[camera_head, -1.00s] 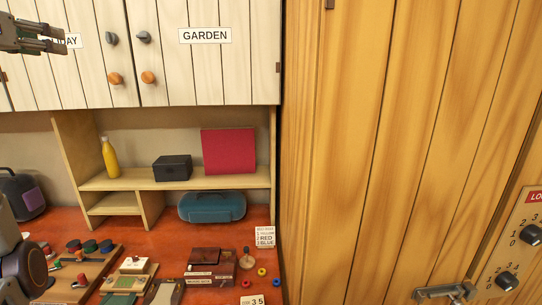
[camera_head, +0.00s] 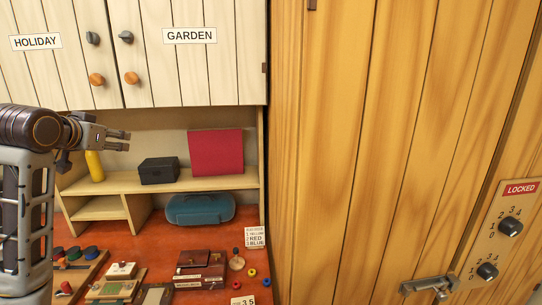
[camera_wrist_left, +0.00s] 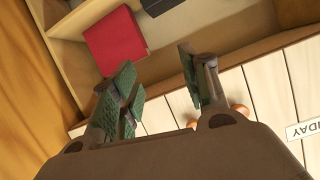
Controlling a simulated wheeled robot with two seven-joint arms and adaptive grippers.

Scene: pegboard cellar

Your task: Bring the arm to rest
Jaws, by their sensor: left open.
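My left gripper (camera_head: 118,139) is in front of the shelf at the left of the head view, its fingers pointing right. It is open and empty. It partly covers the top of a yellow bottle (camera_head: 95,166) on the shelf. In the left wrist view its green-padded fingers (camera_wrist_left: 165,93) stand apart with nothing between them. My left arm rises from the lower left of the head view. My right gripper is in neither view.
Above are cabinet doors labelled HOLIDAY (camera_head: 35,41) and GARDEN (camera_head: 189,35). The shelf holds a black box (camera_head: 159,170) and a red panel (camera_head: 216,153). A teal case (camera_head: 200,209) and several small objects lie on the orange bench (camera_head: 150,242). A wooden door (camera_head: 360,140) stands right.

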